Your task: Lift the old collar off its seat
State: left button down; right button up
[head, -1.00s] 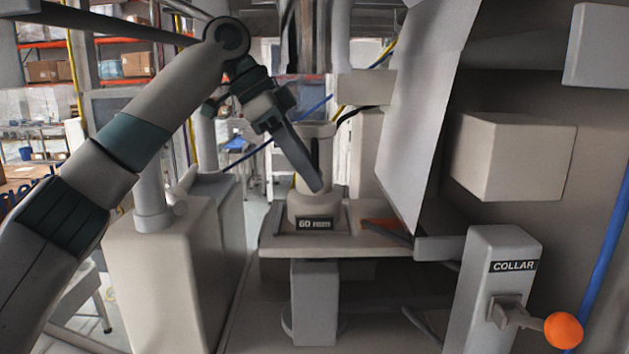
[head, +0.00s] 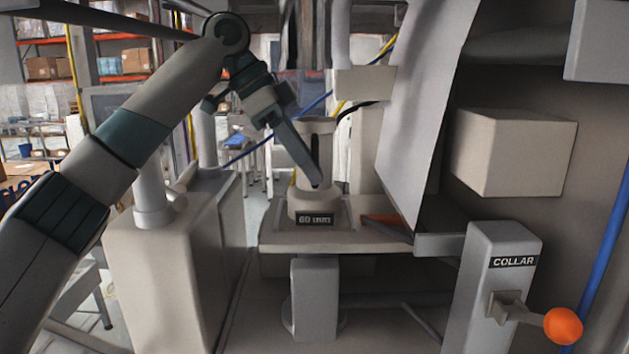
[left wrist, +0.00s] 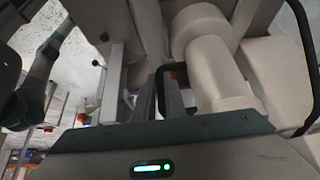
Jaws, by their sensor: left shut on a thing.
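The old collar appears to be the pale upright cylinder (head: 320,134) with a dark slot in its side, in the middle of the head view. It stands upright, its lower ring (head: 315,202) on the seat block labelled "60 mm" (head: 315,219). I see no clear gap under it. My left gripper (head: 315,184) reaches down from the upper left, its tip against the front of the collar, and is shut on it. The finger hides part of the slot. In the left wrist view a pale cylinder (left wrist: 218,72) lies close ahead; the fingertips are not clear there. My right gripper is out of view.
A post marked "COLLAR" (head: 500,290) with an orange-knobbed lever (head: 563,326) stands at front right. A slanted grey panel (head: 418,110) rises right of the collar. A pale cabinet (head: 165,275) stands at left. A column hangs above.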

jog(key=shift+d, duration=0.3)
pick_arm(q)
jog(key=shift+r, duration=0.15)
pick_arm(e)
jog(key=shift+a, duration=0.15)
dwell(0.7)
